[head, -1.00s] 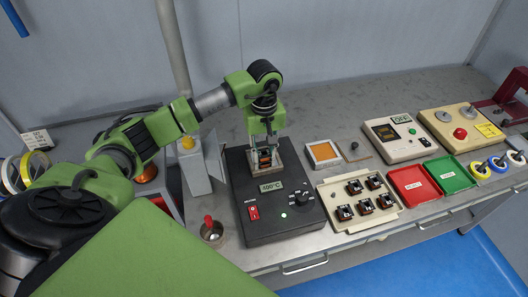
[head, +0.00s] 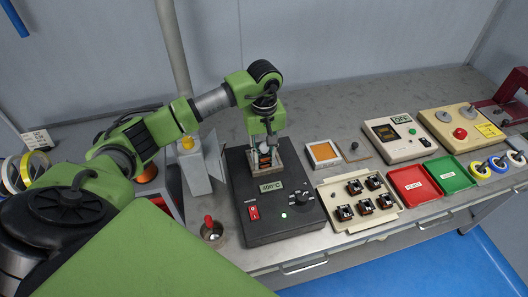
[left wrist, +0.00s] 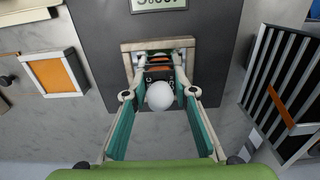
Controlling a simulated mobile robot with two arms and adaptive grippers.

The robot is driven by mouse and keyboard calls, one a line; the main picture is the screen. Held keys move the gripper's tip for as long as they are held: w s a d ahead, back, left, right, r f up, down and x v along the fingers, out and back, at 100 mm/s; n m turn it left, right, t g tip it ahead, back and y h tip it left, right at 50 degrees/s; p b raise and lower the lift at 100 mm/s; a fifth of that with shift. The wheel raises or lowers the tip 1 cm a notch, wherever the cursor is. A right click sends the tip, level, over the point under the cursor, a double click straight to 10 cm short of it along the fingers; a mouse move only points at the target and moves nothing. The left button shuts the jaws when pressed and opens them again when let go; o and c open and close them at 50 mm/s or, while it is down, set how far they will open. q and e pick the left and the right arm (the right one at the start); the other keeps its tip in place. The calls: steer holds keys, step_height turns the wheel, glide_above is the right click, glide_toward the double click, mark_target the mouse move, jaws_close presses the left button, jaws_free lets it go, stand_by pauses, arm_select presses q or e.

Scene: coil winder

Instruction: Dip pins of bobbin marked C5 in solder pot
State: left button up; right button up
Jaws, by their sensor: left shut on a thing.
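My left gripper (head: 265,150) points down over the solder pot (head: 253,205), a black box with a 400°C display, a red switch and a knob. It is shut on a bobbin (left wrist: 157,74) with an orange and black body, which sits at the square pot opening (left wrist: 127,58). In the left wrist view both fingers close on the bobbin's sides. My right gripper is not in view.
A cream tray (head: 334,197) with several bobbins stands right of the pot. Beyond it are a red tray (head: 412,187), a green tray (head: 449,175) and a tester (head: 402,140). An orange pad (head: 323,152) lies behind. A red-handled cup (head: 211,232) stands at left.

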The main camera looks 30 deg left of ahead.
arm_select(q)
steer(key=shift+r, duration=0.15)
stand_by(0.4)
steer(key=shift+r+p, duration=1.5)
steer(key=shift+r, duration=1.15)
